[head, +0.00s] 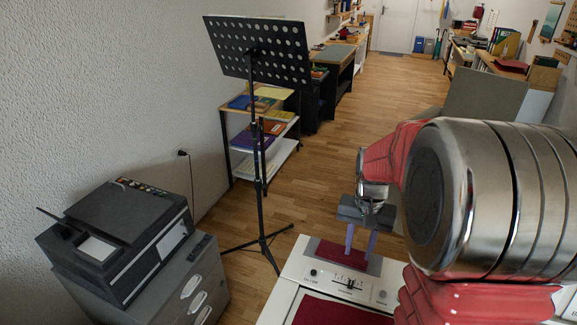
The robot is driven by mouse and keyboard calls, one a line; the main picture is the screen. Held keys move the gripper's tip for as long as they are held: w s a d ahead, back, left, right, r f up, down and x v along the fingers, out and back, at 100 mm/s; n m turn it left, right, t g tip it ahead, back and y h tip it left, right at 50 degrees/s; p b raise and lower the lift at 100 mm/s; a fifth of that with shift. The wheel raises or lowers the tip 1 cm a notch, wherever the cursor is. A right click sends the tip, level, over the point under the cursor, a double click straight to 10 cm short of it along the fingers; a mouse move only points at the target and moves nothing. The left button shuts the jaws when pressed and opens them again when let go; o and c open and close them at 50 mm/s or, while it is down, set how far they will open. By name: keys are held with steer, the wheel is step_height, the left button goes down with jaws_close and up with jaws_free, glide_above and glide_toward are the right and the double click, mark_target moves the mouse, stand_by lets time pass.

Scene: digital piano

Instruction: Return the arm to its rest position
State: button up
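My arm, in red and polished metal, comes in from the right of the head view and hides much of that side. My gripper (359,256) points down at the lower middle, with a grey body and two purple fingers. The fingers stand apart with nothing visible between them, so it is open. It is over the far part of a white panel (300,268) with knobs and a slider, which looks like the digital piano. A dark red strip shows behind the fingertips; whether they touch it I cannot tell.
A black music stand (258,130) stands left of the panel, its tripod legs on the wooden floor. A black printer (115,235) sits on a grey drawer cabinet (195,285) at lower left. A shelf (265,140) lines the wall. Open floor (330,140) lies beyond.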

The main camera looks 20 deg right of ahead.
steer(key=s+a+r+n+t, duration=0.2)
steer(key=s+a+r+n, duration=0.2)
steer(key=a, duration=0.5)
steer(key=s+a+r+n+t, duration=0.3)
steer(key=s+a+r, duration=0.6)
steer(key=shift+s+a+n+t, duration=0.2)
steer(key=shift+a+n+t, duration=0.1)
steer(key=shift+a+n, duration=0.1)
steer(key=shift+d+r, duration=0.1)
stand_by(1.6)
